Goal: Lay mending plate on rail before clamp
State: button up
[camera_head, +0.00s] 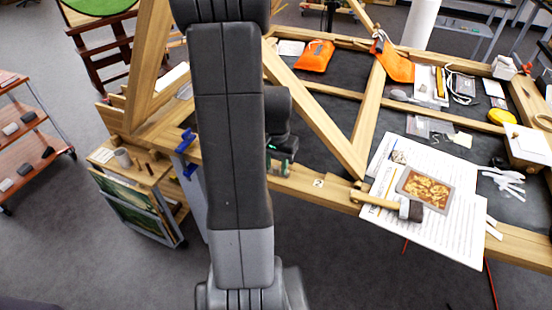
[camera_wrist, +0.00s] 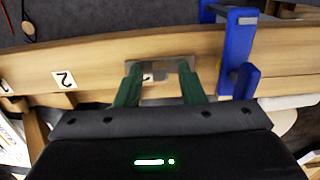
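The mending plate (camera_wrist: 158,66) is a flat grey metal piece in the wrist view, at the wooden rail (camera_wrist: 95,57) over the label 1. Its ends meet the green fingertips of my gripper (camera_wrist: 159,68), which stand apart on either side of it. I cannot tell whether they grip it or whether it rests fully on the rail. The blue clamp (camera_wrist: 238,55) is on the rail just right of my gripper, apart from it. In the head view my gripper (camera_head: 283,168) is at the rail, partly behind my arm, and the clamp (camera_head: 186,150) is to its left. The plate is hidden there.
Label 2 (camera_head: 318,183) marks the rail to the right. A mallet (camera_head: 395,205) lies on printed sheets (camera_head: 450,240) with a picture on them. Orange bags (camera_head: 316,56) and small tools lie farther back. A side cart (camera_head: 130,190) stands below the rail at left.

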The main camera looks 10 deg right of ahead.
aim_at(276, 168)
notch_tip(276, 168, up, 12)
jog(key=shift+r, duration=0.15)
dwell(0.3)
